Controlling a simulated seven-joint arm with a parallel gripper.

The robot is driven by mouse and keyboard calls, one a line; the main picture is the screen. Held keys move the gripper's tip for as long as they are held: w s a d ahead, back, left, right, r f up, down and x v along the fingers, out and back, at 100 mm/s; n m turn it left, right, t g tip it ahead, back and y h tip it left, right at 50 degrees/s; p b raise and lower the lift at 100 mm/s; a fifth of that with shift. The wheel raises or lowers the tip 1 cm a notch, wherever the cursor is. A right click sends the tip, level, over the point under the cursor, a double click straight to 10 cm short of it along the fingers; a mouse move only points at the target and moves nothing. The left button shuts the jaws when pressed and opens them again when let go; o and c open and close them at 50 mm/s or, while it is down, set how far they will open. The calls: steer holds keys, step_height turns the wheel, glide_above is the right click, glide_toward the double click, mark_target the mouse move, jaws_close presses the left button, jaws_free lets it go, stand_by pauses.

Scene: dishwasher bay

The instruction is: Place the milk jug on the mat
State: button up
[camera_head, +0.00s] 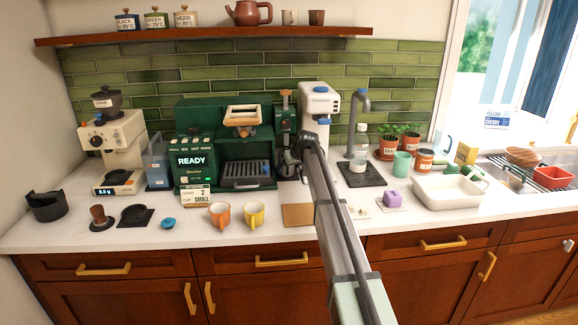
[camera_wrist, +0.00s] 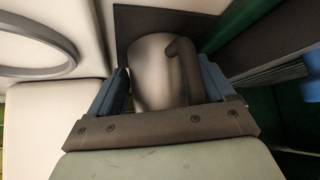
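The milk jug (camera_wrist: 155,75) is a grey metal vessel with a curved handle, upright between the two blue-padded fingers of my gripper (camera_wrist: 163,85) in the wrist view. The fingers lie close on both sides of it; whether both press on it I cannot tell. In the head view my gripper (camera_head: 303,148) is at the right side of the green coffee machine, and my arm hides most of the jug. A flat tan mat (camera_head: 298,215) lies bare at the counter's front, left of my arm. Which mat the task means is not marked.
The green coffee machine (camera_head: 195,150) stands left of my gripper, a white machine (camera_head: 318,100) behind it. An orange cup (camera_head: 220,214) and a yellow cup (camera_head: 254,214) stand left of the tan mat. A dark mat (camera_head: 372,180) with a bottle lies right of my arm.

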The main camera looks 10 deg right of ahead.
steer(key=o, duration=0.3)
steer(key=v, duration=1.2)
steer(key=shift+r, duration=0.2)
steer(key=shift+a, duration=0.1)
